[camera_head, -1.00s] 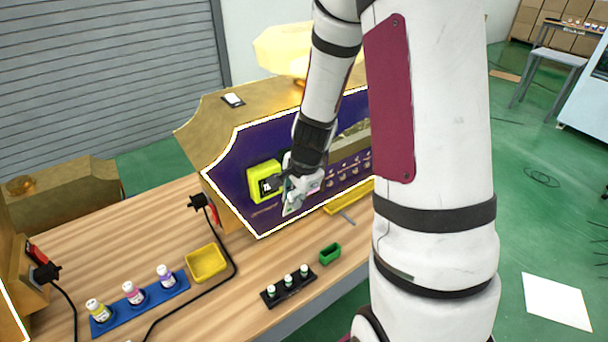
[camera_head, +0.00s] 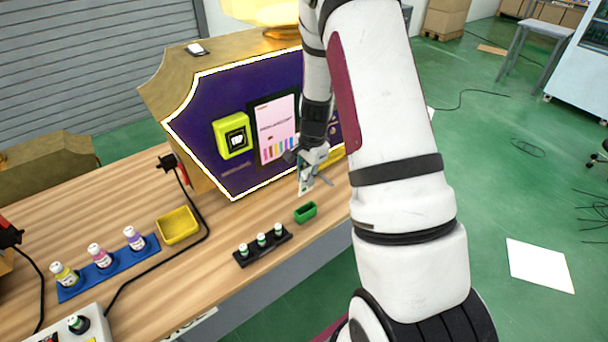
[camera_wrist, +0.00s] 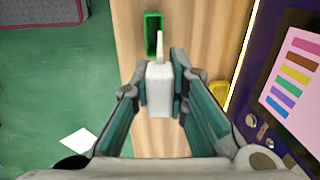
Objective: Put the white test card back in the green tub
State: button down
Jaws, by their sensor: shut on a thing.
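The green tub (camera_head: 306,212) stands on the wooden table near its front edge; it also shows in the wrist view (camera_wrist: 153,17). My gripper (camera_head: 310,167) is shut on the white test card (camera_head: 304,183) and holds it above the table, a little above and behind the tub in the head view. In the wrist view my gripper (camera_wrist: 160,88) has the card (camera_wrist: 159,80) between its pads, seen nearly edge-on, with its thin end by the tub's near end. The card appears to be outside the tub; its exact height is hard to tell.
A purple-fronted machine (camera_head: 205,160) with a lime-framed unit and a colour-bar screen (camera_head: 276,127) stands behind. A black rack (camera_head: 263,247) of small vials is left of the tub. A yellow tray (camera_head: 177,226), a black cable and a blue rack (camera_head: 108,268) of bottles lie farther left.

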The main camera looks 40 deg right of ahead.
jog(key=shift+f+b, duration=0.95)
jog(key=shift+f, duration=1.7)
jog(key=shift+f, duration=0.3)
jog(key=shift+f+b, duration=0.35)
jog(key=shift+b, duration=0.05)
jog(key=shift+f+b, duration=1.05)
jog(key=shift+f, duration=1.1)
jog(key=c, duration=0.8)
grip_release()
jog(key=shift+c, duration=0.2)
jog(key=shift+r+p, duration=0.5)
jog(key=shift+r, duration=0.6)
jog(key=shift+r+p, duration=1.7)
jog(key=shift+r, duration=2.25)
